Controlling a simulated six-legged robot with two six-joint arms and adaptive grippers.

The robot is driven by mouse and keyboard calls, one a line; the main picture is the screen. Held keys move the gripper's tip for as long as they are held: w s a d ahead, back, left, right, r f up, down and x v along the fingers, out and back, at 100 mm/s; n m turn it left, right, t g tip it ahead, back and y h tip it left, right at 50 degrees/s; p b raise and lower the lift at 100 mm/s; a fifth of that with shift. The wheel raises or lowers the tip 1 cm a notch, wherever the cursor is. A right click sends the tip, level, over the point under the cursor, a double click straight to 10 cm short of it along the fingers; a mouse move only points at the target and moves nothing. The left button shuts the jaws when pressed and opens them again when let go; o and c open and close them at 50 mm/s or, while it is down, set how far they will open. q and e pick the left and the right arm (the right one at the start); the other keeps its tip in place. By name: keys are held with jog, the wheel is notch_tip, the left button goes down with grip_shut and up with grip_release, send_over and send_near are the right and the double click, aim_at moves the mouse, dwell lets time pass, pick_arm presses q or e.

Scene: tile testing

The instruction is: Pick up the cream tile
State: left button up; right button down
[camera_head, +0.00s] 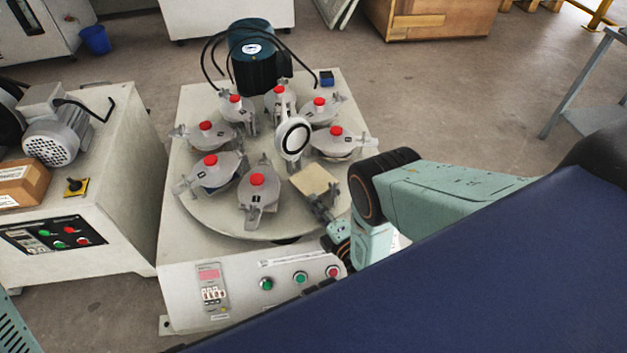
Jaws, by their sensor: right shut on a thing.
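The cream tile (312,179) is a small flat beige square at the right front part of the round turntable (240,228) of a pale machine. My right gripper (323,200) reaches in from the right and is shut on the tile's near edge. I cannot tell whether the tile touches the turntable or is just above it. My right arm hides part of the turntable's right edge. My left gripper is not in view.
Several grey clamp heads with red knobs (258,180) ring the turntable around a white round post (292,138). A dark motor (254,60) with black hoses stands behind. A control panel (250,287) is in front. A second machine (100,190) stands at left.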

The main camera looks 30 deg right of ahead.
jog(key=shift+r, duration=0.1)
dwell(0.5)
notch_tip(320, 180, up, 18)
jog(key=p, duration=1)
jog(key=c, duration=2)
grip_release()
grip_shut()
